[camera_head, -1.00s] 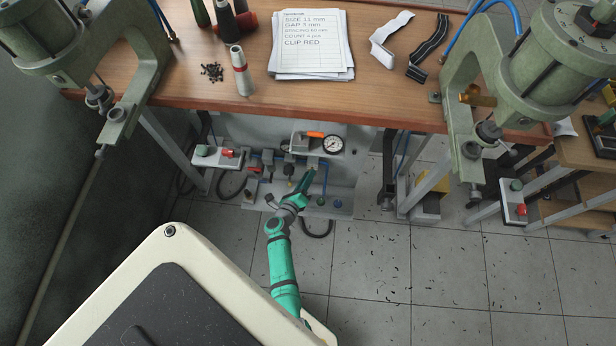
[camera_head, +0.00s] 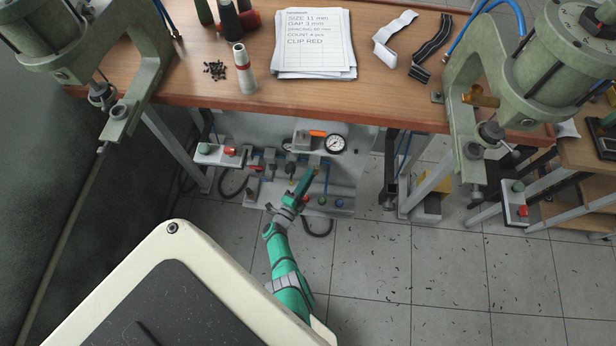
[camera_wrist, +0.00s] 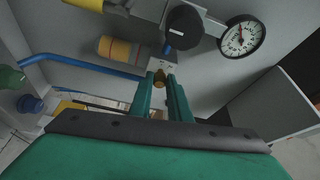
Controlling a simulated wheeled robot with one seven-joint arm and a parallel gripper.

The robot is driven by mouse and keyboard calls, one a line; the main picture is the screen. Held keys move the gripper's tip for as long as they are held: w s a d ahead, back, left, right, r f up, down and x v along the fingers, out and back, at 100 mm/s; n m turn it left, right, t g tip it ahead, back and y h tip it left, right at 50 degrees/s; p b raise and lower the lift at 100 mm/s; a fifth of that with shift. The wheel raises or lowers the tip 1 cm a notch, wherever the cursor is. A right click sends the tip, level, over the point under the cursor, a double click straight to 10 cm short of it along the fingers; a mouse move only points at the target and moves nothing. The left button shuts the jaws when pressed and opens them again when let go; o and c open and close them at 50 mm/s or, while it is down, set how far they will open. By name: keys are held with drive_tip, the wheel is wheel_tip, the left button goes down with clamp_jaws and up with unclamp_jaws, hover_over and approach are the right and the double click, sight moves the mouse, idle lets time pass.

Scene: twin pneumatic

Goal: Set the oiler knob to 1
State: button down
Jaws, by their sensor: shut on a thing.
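My gripper is shut on this knob, which looks like the oiler knob. A grey block with a blue pipe is right behind it. Its number marks cannot be read. In the head view my gripper (camera_head: 314,172) reaches in under the bench to the pneumatic panel, and its fingers hide the knob there.
A pressure gauge (camera_wrist: 242,36) and a round black knob (camera_wrist: 185,27) are close above my fingers. A yellow-orange cylinder (camera_wrist: 117,49) and blue tube (camera_wrist: 85,66) lie left. The wooden bench (camera_head: 300,105) overhangs the panel. The tiled floor (camera_head: 420,270) in front is mostly clear.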

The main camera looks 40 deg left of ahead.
drive_tip(key=shift+s+f+n, duration=0.1)
drive_tip(key=shift+n, duration=0.5)
drive_tip(key=c, duration=1.7)
unclamp_jaws()
drive_tip(key=shift+o, duration=0.2)
drive_tip(key=s+d+f, duration=0.1)
drive_tip(key=s, duration=0.9)
drive_tip(key=shift+s+d, duration=0.25)
drive_tip(key=shift+d, duration=0.15)
drive_tip(key=shift+d+f, duration=0.1)
